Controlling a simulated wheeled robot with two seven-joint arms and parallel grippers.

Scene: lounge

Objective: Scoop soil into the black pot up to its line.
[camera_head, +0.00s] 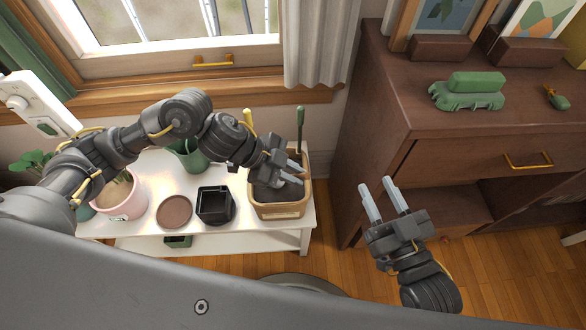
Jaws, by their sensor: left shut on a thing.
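The black pot (214,205) is square and stands upright on the white table (146,236). Its line and any soil inside cannot be made out. Right of it is a tan wooden box (283,211) holding dark soil (270,199). My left gripper (296,165) is over this box, shut on a green-handled tool (300,119) near the handle's lower end. The handle points up, and the tool's lower end is hidden. A yellow handle (248,119) shows behind my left wrist. My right gripper (382,193) is open and empty, right of the table.
A brown saucer (174,212) lies left of the black pot, with a pink pot (123,201) farther left. A green container (190,157) stands behind, partly hidden by my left arm. A dark wooden cabinet (380,125) rises on the right. Open wooden floor (335,262) lies in front.

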